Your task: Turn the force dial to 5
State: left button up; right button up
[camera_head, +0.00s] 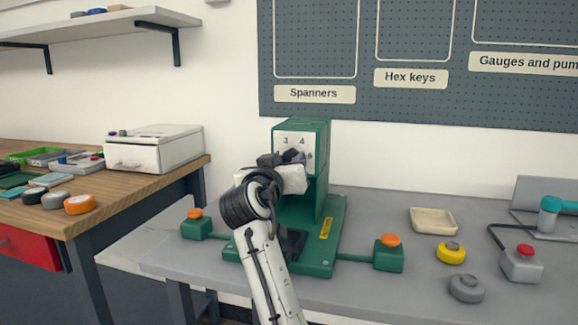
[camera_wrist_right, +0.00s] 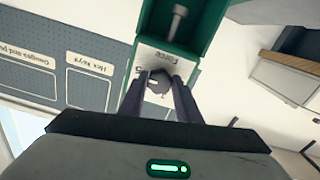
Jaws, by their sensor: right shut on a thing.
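The green press (camera_head: 325,205) stands on the grey bench, with a white dial plate (camera_head: 296,139) on its head. The numbers 3 and 4 show on the plate; its lower part is hidden behind my gripper. My right gripper (camera_head: 292,157) is at the plate, shut on the dark force dial. In the right wrist view, the dial (camera_wrist_right: 159,84) sits between the two fingers of my right gripper (camera_wrist_right: 159,92), beside the word "Force", which appears turned over. I cannot tell which number the dial points to. My left gripper is not in view.
Green boxes with orange buttons stand left (camera_head: 195,226) and right (camera_head: 389,254) of the press. A cream tray (camera_head: 433,221), a yellow knob (camera_head: 451,253), a grey knob (camera_head: 466,289) and a red-button box (camera_head: 522,263) are at the right. A wooden workbench (camera_head: 150,180) stands left.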

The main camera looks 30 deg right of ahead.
jog(key=shift+f, duration=0.15)
jog(key=o, duration=1.1)
jog(key=shift+c, duration=0.2)
jog(key=shift+a, duration=0.1)
jog(key=v, duration=1)
jog(key=shift+s, duration=0.2)
